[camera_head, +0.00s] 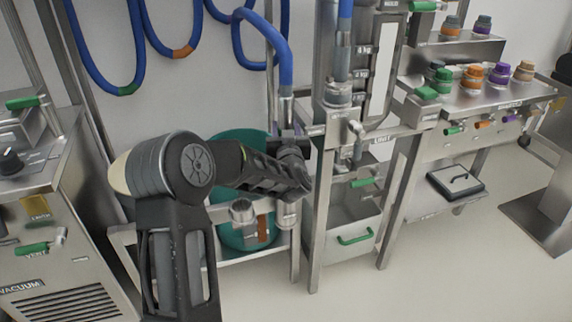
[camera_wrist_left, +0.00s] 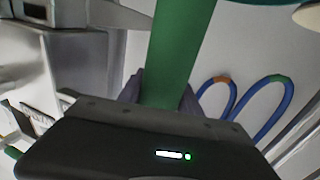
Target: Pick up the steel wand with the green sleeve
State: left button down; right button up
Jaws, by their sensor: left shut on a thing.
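The green sleeve (camera_wrist_left: 178,55) of the wand fills the middle of the left wrist view, passing between the dark fingers of my left gripper (camera_wrist_left: 162,97). The gripper is shut on it. In the head view my left gripper (camera_head: 292,150) is at the steel upright below the blue hose. There the arm and gripper hide the sleeve. A steel coupling (camera_head: 286,108) at the hose end shows just above the gripper. I cannot tell how much of the steel below belongs to the wand. My right gripper is in neither view.
A teal bin (camera_head: 236,142) stands behind my left arm on a low steel shelf. A steel frame with a grey bin (camera_head: 352,222) is close on the right. Blue hoses (camera_head: 183,50) loop at the wall. A steel counter (camera_head: 490,97) holds several jars. Floor at front right is clear.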

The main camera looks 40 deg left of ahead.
pick_arm(q)
jog(key=shift+r, duration=0.1)
notch_tip(320, 180, up, 18)
jog(key=p, duration=0.3)
dwell(0.3)
jog(key=shift+a, duration=0.1)
dwell(0.8)
